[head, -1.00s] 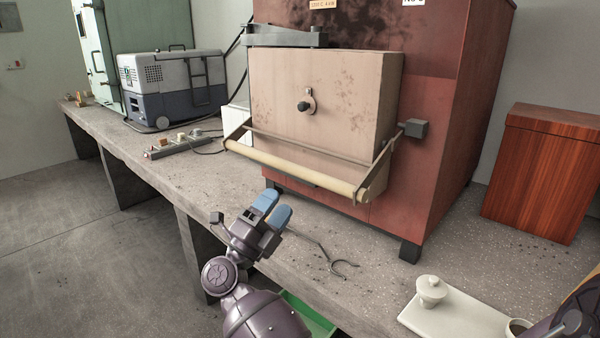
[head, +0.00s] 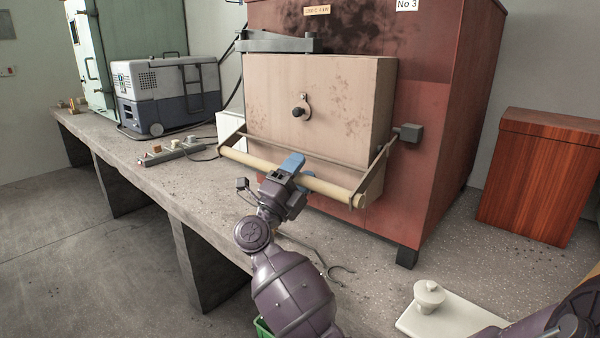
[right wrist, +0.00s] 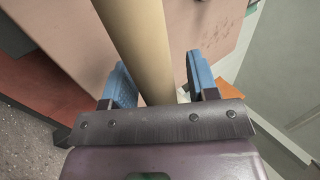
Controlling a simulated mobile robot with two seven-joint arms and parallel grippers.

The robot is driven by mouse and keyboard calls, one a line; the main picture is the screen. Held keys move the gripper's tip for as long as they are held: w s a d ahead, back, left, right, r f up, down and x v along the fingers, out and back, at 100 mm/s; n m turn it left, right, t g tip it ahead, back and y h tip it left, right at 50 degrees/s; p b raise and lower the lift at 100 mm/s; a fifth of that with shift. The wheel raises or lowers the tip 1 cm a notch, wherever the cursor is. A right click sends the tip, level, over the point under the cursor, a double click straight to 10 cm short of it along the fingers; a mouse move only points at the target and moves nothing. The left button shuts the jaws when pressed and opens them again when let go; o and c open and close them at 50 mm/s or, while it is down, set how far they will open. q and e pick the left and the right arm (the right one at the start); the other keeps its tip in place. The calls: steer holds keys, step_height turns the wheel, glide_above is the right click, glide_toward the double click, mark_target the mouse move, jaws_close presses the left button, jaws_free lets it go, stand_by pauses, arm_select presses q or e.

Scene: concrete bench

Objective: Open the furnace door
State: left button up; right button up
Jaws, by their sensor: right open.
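The red furnace (head: 420,150) stands on the bench with its beige door (head: 345,95) shut on the front. A pale round handle bar (head: 335,190) runs across the lower front of the door on two side arms. My right gripper (head: 298,168) is at the middle of this bar, with its blue fingers open. In the right wrist view, the bar (right wrist: 140,45) passes between the two fingers (right wrist: 162,75), with gaps visible on both sides. In the head view, part of the fingers is hidden by the bar and the gripper body. My left gripper is out of view.
A hooked metal rod (head: 338,270) lies on the bench below the door. A white tray (head: 445,325) with a lidded pot (head: 428,296) is at front right. A wooden box (head: 535,180) stands right of the furnace. A power strip (head: 170,153) and a portable cooler (head: 170,95) are at left.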

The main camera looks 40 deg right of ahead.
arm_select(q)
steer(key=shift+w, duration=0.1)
arm_select(e)
jaws_close()
steer(key=shift+a+r+y+p, duration=0.1)
steer(key=shift+r+y+p, duration=0.3)
steer(key=shift+r+p, duration=0.4)
steer(key=shift+s+a+r+p, duration=0.15)
steer(key=shift+r+p, duration=0.2)
steer(key=shift+p, duration=0.25)
steer(key=shift+a+r+y+p, duration=0.15)
steer(key=shift+r+y+p, duration=0.4)
steer(key=shift+p, duration=0.25)
steer(key=shift+a+r+y+p, duration=0.1)
steer(key=shift+r+y+p, duration=0.15)
steer(key=shift+p, duration=0.25)
steer(key=shift+a+r+p, duration=0.2)
steer(key=shift+r+p, duration=0.55)
steer(key=shift+p, duration=0.3)
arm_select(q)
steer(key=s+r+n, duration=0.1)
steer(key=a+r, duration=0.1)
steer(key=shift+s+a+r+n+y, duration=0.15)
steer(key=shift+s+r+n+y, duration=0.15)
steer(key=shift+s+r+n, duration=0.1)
arm_select(e)
steer(key=shift+f, duration=0.15)
